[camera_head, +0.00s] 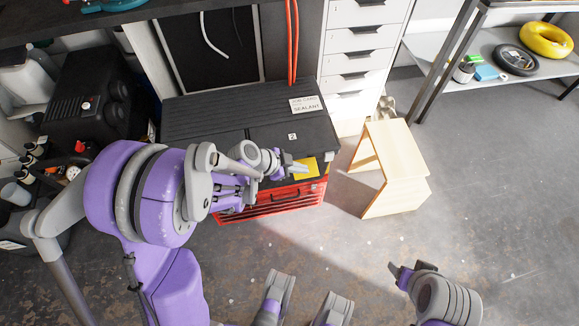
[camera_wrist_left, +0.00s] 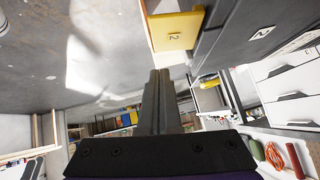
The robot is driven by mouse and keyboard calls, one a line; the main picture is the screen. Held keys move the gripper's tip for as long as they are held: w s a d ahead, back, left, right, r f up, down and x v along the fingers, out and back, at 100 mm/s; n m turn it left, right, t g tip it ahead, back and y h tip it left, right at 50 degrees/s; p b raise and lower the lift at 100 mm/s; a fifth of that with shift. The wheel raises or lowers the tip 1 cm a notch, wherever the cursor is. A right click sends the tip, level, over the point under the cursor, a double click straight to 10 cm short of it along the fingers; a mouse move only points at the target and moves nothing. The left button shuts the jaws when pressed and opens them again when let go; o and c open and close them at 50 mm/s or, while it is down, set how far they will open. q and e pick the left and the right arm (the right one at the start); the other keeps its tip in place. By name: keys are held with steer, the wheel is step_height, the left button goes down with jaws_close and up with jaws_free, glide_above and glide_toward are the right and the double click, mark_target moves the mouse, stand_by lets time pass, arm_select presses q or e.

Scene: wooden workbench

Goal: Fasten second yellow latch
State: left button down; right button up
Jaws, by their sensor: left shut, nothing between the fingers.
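The black lid (camera_head: 220,115) of a red tool chest (camera_head: 300,194) is down. A yellow latch (camera_head: 308,169) sits at its front edge, near the right end. In the left wrist view the latch (camera_wrist_left: 176,32) carries a "2" and stands beside the black lid (camera_wrist_left: 235,35), which has its own "2" label. I cannot tell whether the latch is engaged. My left gripper (camera_head: 300,168) is shut and empty, close by the latch; its fingertips (camera_wrist_left: 160,75) appear just short of it in the wrist view. My right gripper (camera_head: 394,268) is low at the right, away from the chest; its jaw opening is unclear.
A pale wooden stool-like piece (camera_head: 400,160) stands on the floor right of the chest. White drawers (camera_head: 362,40) and red cables (camera_head: 291,45) are behind. A metal shelf (camera_head: 450,50) is at the upper right. The floor in front is mostly clear.

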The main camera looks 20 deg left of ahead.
mark_target(310, 174)
arm_select(q)
steer(key=shift+w+d+f+b, duration=0.1)
steer(key=shift+w+f+b, duration=0.1)
steer(key=shift+f, duration=0.55)
steer(key=shift+w+a+f+b, duration=0.1)
steer(key=shift+w+f+b, duration=0.1)
steer(key=shift+f, duration=0.6)
steer(key=shift+w+d+f+b, duration=0.1)
steer(key=shift+w+f+b, duration=0.1)
steer(key=shift+f, duration=0.55)
steer(key=shift+f, duration=0.1)
